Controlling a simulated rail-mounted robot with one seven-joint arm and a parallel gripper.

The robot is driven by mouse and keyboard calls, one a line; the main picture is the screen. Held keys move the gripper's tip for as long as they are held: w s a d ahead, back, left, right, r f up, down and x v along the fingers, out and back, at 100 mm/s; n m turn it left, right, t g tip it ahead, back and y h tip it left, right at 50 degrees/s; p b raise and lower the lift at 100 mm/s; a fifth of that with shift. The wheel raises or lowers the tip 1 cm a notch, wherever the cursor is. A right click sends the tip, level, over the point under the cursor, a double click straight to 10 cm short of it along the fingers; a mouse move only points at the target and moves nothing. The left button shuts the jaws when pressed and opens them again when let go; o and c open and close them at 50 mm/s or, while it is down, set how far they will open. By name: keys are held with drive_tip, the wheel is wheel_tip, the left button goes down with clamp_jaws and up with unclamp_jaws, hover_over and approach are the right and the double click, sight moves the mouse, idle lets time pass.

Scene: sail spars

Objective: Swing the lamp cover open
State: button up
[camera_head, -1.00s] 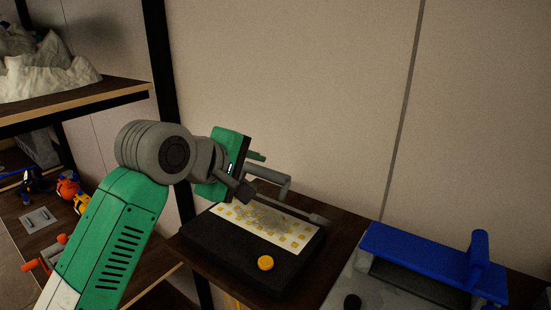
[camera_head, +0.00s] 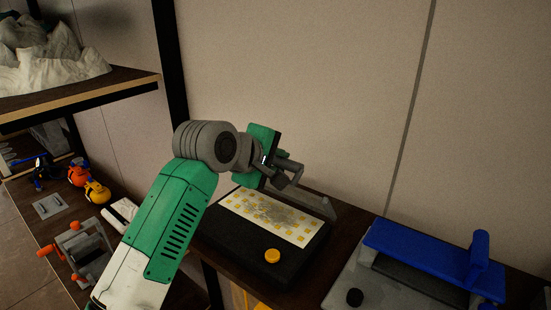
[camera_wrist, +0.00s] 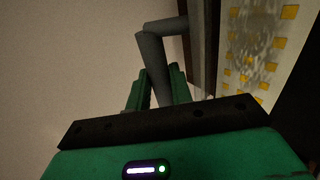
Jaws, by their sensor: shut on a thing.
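The lamp is a low black box (camera_head: 240,253) with a pale panel (camera_head: 270,218) dotted with yellow squares and a round yellow knob (camera_head: 272,256) at its front. A grey cover (camera_head: 318,204) stands raised along the panel's back edge, partly hidden by my gripper. Its grey bent handle (camera_wrist: 158,60) sits between my green fingers. My gripper (camera_head: 284,171) is shut on this handle above the back of the box. In the wrist view my gripper (camera_wrist: 157,84) has one finger on each side of the bar, with the panel to the right.
A blue-topped device (camera_head: 420,250) on a grey base stands right of the lamp. A pale wall (camera_head: 300,90) rises close behind. Shelves (camera_head: 80,100) at left hold a white rocky model, orange and yellow items and a grey-orange device (camera_head: 80,245).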

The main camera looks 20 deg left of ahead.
drive_tip(key=shift+r, duration=0.1)
drive_tip(key=shift+w+d+r+p, duration=0.2)
drive_tip(key=shift+w+p, duration=0.5)
drive_tip(key=shift+f, duration=0.2)
drive_tip(key=shift+w+f, duration=0.2)
drive_tip(key=shift+w, duration=0.1)
drive_tip(key=shift+w+d+f, duration=0.25)
drive_tip(key=shift+w+f, duration=0.1)
drive_tip(key=shift+f, duration=0.35)
drive_tip(key=o, duration=1)
drive_tip(key=shift+w+r, duration=0.1)
drive_tip(key=shift+w, duration=0.1)
drive_tip(key=v, duration=0.3)
drive_tip(key=r+b+v, duration=0.1)
drive_tip(key=v, duration=0.2)
drive_tip(key=w+b+v, duration=0.1)
drive_tip(key=v, duration=0.2)
drive_tip(key=shift+s+r, duration=0.2)
drive_tip(key=shift+r, duration=0.1)
